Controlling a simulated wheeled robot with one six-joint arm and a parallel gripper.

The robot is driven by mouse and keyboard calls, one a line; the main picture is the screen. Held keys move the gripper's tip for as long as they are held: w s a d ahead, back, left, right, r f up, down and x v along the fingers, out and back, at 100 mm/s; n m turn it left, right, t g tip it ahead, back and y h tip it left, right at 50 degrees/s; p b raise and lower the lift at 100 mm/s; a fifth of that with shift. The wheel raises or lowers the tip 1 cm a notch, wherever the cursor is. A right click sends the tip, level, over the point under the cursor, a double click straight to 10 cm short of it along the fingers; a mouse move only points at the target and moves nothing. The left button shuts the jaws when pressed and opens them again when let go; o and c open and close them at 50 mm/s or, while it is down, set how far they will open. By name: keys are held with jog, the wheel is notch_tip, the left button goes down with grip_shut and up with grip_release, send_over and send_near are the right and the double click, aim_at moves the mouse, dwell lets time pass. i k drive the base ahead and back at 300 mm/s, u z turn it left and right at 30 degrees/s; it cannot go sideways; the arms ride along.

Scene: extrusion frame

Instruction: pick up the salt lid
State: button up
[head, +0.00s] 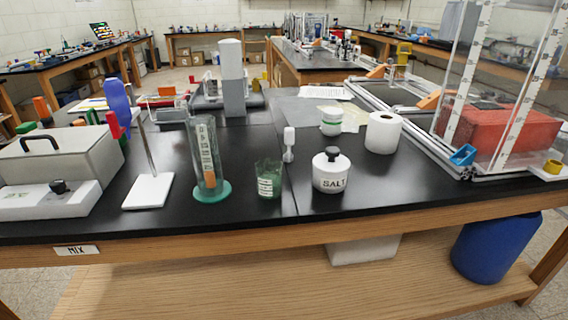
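The salt lid (332,156) is a white cap with a dark round knob on top. It sits on the white salt jar (330,181), which is lettered "SALT" and stands upright near the front edge of the black bench, right of the middle. The whole jar is in plain sight. My gripper is not in the head view.
A green cup (268,180) and a clear cylinder with a green base (211,190) stand left of the jar. A paper roll (383,133) and a green-and-white tub (331,121) stand behind it. A metal frame with a clear tank (497,90) is right. Bench (415,185) right of the jar is bare.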

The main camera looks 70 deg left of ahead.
aim_at(331, 161)
jog(key=u, duration=1.9)
jog(key=i, duration=0.65)
